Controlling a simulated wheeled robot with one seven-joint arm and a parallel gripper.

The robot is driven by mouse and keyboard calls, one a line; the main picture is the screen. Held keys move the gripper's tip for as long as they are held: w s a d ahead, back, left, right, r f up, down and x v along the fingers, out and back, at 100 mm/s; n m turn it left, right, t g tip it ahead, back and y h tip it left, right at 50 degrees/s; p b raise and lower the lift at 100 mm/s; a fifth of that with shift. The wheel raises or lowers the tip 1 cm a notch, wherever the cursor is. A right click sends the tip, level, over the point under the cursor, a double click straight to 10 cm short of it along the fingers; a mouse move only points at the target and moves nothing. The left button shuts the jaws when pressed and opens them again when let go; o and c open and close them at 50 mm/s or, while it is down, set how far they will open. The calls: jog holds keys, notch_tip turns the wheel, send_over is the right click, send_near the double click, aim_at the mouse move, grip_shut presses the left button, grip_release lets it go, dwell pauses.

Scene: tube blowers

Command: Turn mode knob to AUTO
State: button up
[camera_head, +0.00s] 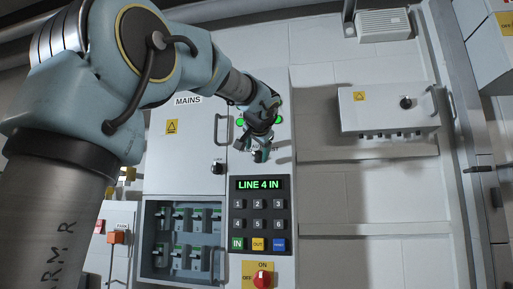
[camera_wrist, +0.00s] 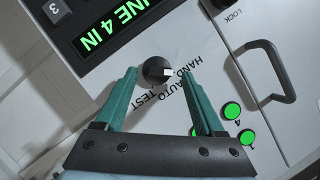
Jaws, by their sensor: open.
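The mode knob (camera_wrist: 153,72) is a round black knob with a white mark on the panel in the wrist view. The words HAND, AUTO and TEST run slantwise beside it. Its white mark points to the right in the picture, toward the HAND end of the lettering. My gripper (camera_wrist: 160,70) is open, with one green finger on each side of the knob. I cannot tell whether the fingers touch it. In the head view my gripper (camera_head: 262,153) is at the panel above the LINE 4 IN display and hides most of the knob and its labels.
The display (camera_head: 259,185) and a keypad (camera_head: 259,222) lie below my gripper. A red switch (camera_head: 262,279) is lower down. A LOCK knob (camera_head: 217,167) and a door handle (camera_wrist: 264,72) stand out beside the panel. Green lamps (camera_wrist: 232,110) are close by. Breakers (camera_head: 182,240) sit at lower left.

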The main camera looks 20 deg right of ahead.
jog(key=shift+w+d+f, duration=0.1)
jog(key=shift+w+f, duration=0.05)
jog(key=shift+w, duration=0.4)
grip_shut()
